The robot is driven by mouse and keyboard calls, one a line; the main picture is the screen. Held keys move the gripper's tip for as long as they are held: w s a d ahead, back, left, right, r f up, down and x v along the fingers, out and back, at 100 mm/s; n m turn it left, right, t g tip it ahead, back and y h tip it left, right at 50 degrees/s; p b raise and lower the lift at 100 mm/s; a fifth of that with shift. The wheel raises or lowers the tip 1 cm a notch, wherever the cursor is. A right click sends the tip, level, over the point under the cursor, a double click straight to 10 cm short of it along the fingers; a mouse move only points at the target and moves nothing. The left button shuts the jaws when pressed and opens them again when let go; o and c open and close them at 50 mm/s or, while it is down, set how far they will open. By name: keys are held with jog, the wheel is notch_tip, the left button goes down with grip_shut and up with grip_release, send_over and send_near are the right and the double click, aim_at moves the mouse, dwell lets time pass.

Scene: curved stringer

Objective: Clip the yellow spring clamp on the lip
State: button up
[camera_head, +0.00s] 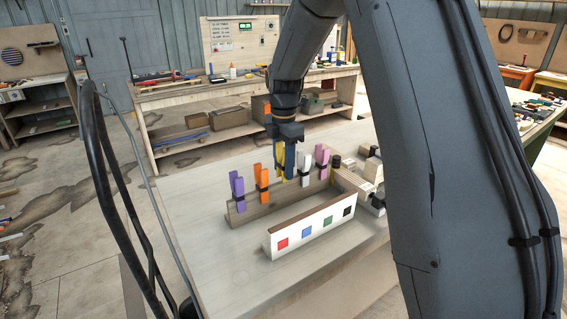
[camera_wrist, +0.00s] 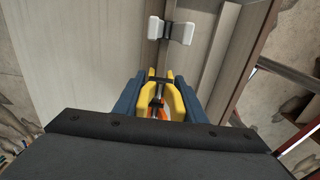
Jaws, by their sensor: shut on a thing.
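The yellow spring clamp (camera_head: 281,158) is between the blue fingers of my gripper (camera_head: 288,160), which is shut on it. In the wrist view the yellow clamp (camera_wrist: 175,98) sits upright between the two blue fingers (camera_wrist: 160,95), its handles toward the camera. In the head view it is over the wooden rail (camera_head: 250,213), in the gap between the orange clamp (camera_head: 262,180) and the white clamp (camera_head: 305,168). I cannot tell whether its jaws still touch the rail. The white-faced curved stringer (camera_head: 300,244), with its raised edge or lip, stands in front of the rail.
The stringer's face bears red, blue, green and black squares. Pale blocks and dark parts (camera_head: 370,178) lie to the right. The bench top (camera_head: 200,250) is clear at left and front.

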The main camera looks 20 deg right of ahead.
jog(key=shift+f, duration=0.25)
dwell(0.6)
jog(key=shift+f+b, duration=0.3)
jog(key=shift+f, duration=0.6)
jog(key=shift+f, duration=0.2)
jog(key=shift+f, duration=0.4)
jog(key=shift+f, duration=0.2)
jog(key=shift+f, duration=0.35)
jog(key=o, duration=1.3)
jog(key=shift+o, duration=0.2)
